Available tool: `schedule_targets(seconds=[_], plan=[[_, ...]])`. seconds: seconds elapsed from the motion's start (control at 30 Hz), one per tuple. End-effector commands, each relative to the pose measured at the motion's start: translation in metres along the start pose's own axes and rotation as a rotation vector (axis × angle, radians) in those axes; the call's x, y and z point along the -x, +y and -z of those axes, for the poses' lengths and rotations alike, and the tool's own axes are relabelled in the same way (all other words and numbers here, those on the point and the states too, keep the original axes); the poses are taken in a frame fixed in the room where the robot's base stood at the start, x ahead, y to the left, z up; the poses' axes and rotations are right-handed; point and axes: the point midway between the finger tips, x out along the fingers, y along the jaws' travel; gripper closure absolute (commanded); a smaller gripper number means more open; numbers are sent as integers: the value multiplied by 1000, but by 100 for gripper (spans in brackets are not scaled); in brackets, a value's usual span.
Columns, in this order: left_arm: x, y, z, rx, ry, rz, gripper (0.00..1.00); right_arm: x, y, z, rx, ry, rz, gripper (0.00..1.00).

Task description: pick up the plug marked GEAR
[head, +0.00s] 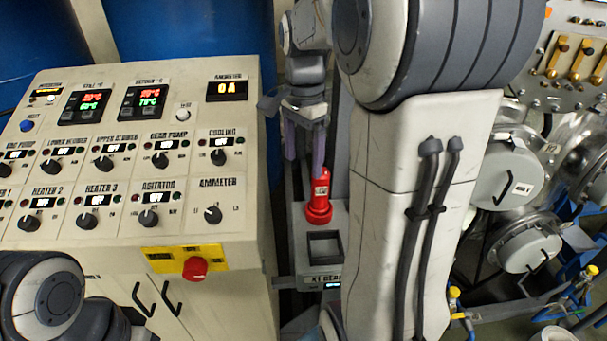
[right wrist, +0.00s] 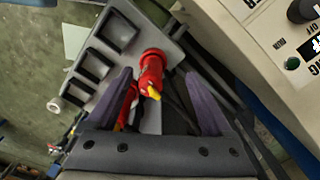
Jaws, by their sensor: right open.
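A red plug (head: 319,200) with a small, hard-to-read label stands upright on a grey holder (head: 340,217) beside the control panel. In the right wrist view the red plug (right wrist: 151,68), with a yellow part on it, lies between the fingers. My right gripper (head: 305,163) points down at it from above, with two purple fingers apart. In the right wrist view the right gripper (right wrist: 157,78) is open and empty. Another red and yellow piece (right wrist: 129,106) shows near the left finger; I cannot tell what it is. My left gripper is out of view.
The holder has empty rectangular frames (right wrist: 93,67); a label under one reads roughly "X1 GEAR" (head: 325,280). The control panel (head: 245,190), with knobs and a red stop button (head: 195,268), stands close on the left. Metal vessels (head: 530,245) stand at right.

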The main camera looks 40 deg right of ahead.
Motion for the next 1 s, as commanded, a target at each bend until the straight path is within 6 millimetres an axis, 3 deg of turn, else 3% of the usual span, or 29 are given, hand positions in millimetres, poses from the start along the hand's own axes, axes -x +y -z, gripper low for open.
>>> schedule_targets(seconds=[0.03,0.1,0.2,0.4,0.67,0.8,1.0], plan=[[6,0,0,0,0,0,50,9,4,16,-80,2,-3,15],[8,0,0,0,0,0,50,12,7,28,-150,3,-7,15],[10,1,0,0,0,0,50,6,10,36,-194,3,-11,15],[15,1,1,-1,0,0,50,-25,11,37,-196,2,-12,15],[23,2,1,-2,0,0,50,-46,11,38,-194,2,-11,15],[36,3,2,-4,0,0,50,-66,13,40,-193,1,-13,15],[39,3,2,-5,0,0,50,-89,12,40,-192,4,-8,15]])
